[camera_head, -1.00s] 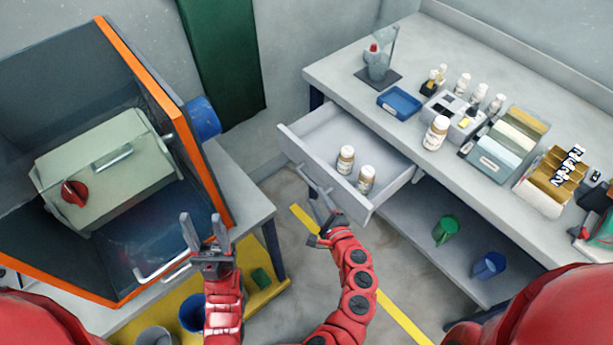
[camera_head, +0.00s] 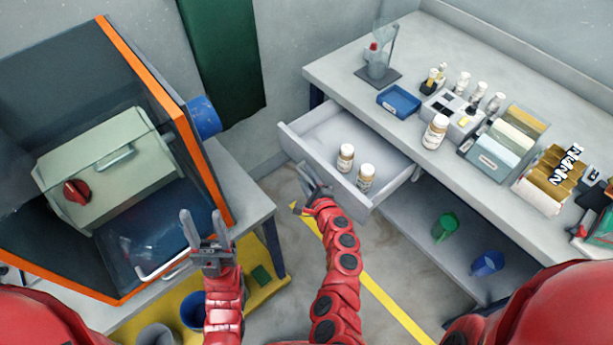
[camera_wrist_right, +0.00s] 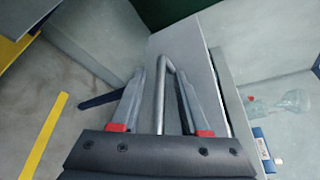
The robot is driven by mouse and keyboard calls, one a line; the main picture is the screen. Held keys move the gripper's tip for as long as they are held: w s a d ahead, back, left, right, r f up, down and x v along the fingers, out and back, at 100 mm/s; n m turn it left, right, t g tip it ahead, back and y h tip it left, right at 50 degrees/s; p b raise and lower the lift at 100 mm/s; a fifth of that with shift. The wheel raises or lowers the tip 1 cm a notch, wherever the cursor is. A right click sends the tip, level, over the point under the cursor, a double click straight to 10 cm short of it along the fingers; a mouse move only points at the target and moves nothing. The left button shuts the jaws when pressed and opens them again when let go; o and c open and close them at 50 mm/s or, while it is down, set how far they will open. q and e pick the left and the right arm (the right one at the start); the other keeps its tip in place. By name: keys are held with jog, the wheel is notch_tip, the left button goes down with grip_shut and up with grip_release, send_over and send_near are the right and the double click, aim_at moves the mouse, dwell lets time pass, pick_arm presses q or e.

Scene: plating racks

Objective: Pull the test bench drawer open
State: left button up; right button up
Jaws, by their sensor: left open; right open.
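The test bench drawer (camera_head: 325,128) stands pulled out of the white bench (camera_head: 340,72), with two white bottles (camera_head: 346,157) inside. My right gripper (camera_head: 312,178) is open at the drawer's front face. In the right wrist view the metal bar handle (camera_wrist_right: 161,88) lies between the spread fingers of my right gripper (camera_wrist_right: 165,95), which do not visibly clamp it. The handle is mostly hidden by the gripper in the head view. My left gripper (camera_head: 201,226) is open and empty in front of the orange-edged cabinet (camera_head: 165,90), well left of the drawer.
Bottles, a blue tray (camera_head: 399,102) and card holders (camera_head: 505,145) stand on the bench top. A green cup (camera_head: 445,227) and a blue cup (camera_head: 488,263) are on the lower shelf. A yellow line (camera_head: 385,295) crosses the clear floor below the drawer.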

grip_shut()
dwell(1.3)
